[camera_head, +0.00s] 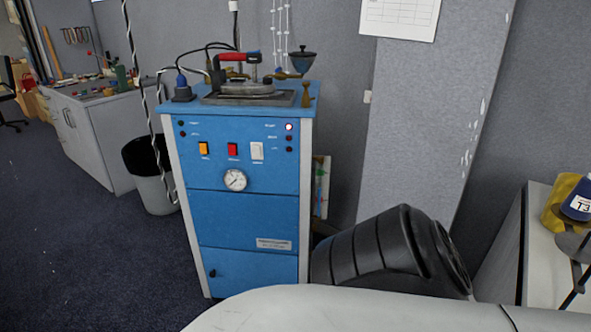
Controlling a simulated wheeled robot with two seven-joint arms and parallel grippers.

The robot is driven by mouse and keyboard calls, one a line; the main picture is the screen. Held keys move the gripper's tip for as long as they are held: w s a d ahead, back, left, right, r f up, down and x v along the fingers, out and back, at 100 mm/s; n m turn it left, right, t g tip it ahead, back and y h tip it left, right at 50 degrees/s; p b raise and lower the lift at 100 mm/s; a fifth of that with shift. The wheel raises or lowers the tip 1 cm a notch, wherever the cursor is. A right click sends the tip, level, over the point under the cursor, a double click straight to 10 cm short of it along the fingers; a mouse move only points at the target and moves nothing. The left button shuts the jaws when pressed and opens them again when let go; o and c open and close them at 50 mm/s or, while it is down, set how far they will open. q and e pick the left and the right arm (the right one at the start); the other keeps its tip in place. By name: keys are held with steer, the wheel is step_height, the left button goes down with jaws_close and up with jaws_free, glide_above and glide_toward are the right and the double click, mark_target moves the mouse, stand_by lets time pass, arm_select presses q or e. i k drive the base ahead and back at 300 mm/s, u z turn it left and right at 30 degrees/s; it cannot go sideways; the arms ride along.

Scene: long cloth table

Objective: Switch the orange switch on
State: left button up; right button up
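The orange switch (203,148) is on the upper front panel of a blue cabinet (243,220) in the head view. It is the leftmost of three switches in a row. A red switch (233,149) and a white switch (257,151) are to its right. The switch is too small to tell which way it is tipped. One small lamp (289,127) at the panel's upper right glows; the other small lamps look dark. Neither gripper shows in the view. No gripper is seen touching the panel.
A pressure gauge (235,180) is below the switches. An iron (247,76) with a red handle rests on top of the cabinet, with cables behind. Open carpet (80,240) lies front left. My arm parts fill the lower right.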

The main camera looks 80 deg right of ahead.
mark_target(203, 147)
steer(key=z, duration=2.2)
steer(key=k, duration=0.65)
steer(key=u, duration=0.45)
steer(key=i, duration=1.6)
steer(key=z, duration=0.8)
